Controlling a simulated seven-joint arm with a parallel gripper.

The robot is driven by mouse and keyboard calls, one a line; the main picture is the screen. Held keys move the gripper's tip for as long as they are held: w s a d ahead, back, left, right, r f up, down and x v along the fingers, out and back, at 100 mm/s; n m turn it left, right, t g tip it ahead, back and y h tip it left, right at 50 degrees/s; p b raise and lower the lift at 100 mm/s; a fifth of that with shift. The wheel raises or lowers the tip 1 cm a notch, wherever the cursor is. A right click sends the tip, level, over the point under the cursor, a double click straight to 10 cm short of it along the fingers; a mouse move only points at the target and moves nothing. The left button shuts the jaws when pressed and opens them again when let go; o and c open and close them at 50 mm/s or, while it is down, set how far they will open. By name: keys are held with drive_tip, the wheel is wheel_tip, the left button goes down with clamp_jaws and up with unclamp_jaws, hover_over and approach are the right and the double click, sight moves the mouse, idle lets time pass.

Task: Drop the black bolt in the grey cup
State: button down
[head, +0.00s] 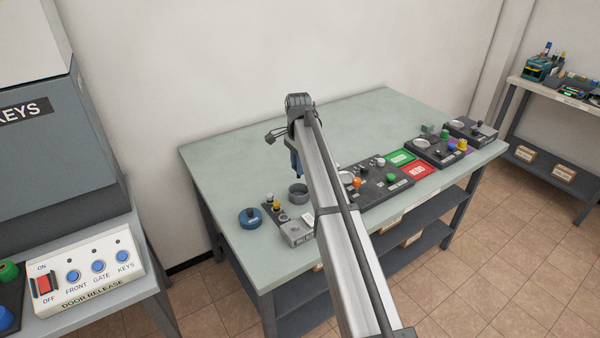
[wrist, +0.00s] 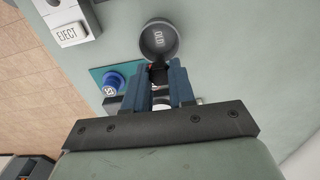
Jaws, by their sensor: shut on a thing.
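The grey cup (head: 298,190) stands on the pale green table, left of my arm in the head view. In the wrist view the open cup (wrist: 158,42) is at the top, with markings on its inside floor. My gripper (wrist: 158,78) has two blue fingers, shut on a small dark piece, the black bolt (wrist: 157,74), which is mostly hidden between them. In the wrist view the fingertips are just below the cup's near rim; I cannot tell the height gap. In the head view my gripper (head: 297,172) is just above and behind the cup.
A blue round knob (head: 250,217) sits left of the cup. A small control box with buttons (head: 297,231) lies in front of it. A dark panel (head: 385,182) and green and red pads (head: 418,170) lie to the right. The table's back (head: 240,145) is clear.

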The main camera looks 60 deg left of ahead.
drive_tip(key=shift+f, duration=2.1)
drive_tip(key=shift+f, duration=0.9)
drive_tip(key=c, duration=0.9)
unclamp_jaws()
drive_tip(key=shift+o, duration=0.6)
drive_tip(key=shift+o, duration=0.8)
drive_tip(key=shift+r, duration=0.1)
drive_tip(key=shift+r, duration=2.95)
